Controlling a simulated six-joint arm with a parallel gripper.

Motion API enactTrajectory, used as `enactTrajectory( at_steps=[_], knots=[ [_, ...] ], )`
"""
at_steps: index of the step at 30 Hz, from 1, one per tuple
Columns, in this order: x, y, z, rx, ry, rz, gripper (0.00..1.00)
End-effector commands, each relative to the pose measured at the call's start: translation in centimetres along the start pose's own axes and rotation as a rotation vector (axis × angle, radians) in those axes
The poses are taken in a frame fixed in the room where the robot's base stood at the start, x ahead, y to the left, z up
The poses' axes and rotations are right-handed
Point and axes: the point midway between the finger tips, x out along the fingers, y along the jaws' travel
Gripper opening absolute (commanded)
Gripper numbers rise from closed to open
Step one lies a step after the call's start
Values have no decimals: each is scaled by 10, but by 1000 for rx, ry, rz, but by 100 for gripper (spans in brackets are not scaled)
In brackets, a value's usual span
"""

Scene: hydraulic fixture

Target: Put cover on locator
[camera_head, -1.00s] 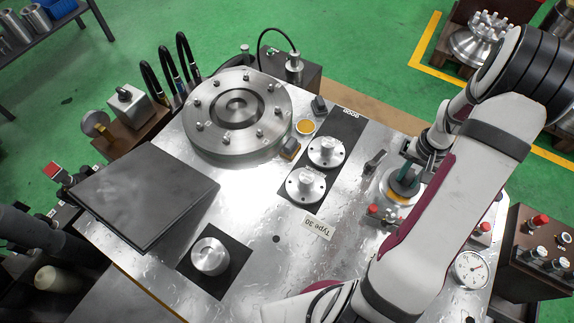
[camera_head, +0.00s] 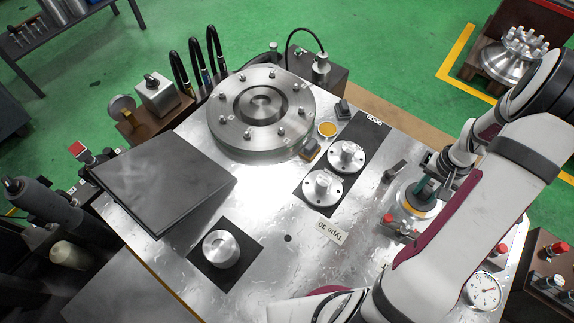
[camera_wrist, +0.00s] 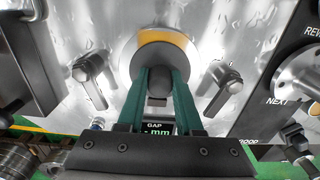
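The cover is a grey disc with a dark knob, at the right of the plate in the head view (camera_head: 420,193) and at top centre in the wrist view (camera_wrist: 128,62). My gripper (camera_head: 426,186), with green fingers, points down at it. In the wrist view the fingers (camera_wrist: 158,80) stand on both sides of the knob, with no clear gap. The locator, a round seat with an orange-yellow ring (camera_wrist: 165,36), shows beyond the disc's edge. The disc overlaps most of it. I cannot tell whether they touch.
Clamp levers (camera_wrist: 92,78) and (camera_wrist: 222,88) flank the disc. A red-buttoned block (camera_head: 398,226) and a gauge (camera_head: 483,291) stand nearby. Two flanged discs (camera_head: 346,156) and (camera_head: 322,189), a large bolted flange (camera_head: 262,105) and a black slab (camera_head: 165,178) occupy the plate.

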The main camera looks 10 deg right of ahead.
Motion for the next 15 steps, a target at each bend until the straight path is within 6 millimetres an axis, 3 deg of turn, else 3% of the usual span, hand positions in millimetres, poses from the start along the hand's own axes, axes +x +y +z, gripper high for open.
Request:
enactTrajectory(
  at_steps=[1,5,15],
  knots=[
    [0,0,0,0,0,0,45],
    [0,0,0,0,0,0,68],
    [-7,0,-1,0,2,0,68]
  ],
)
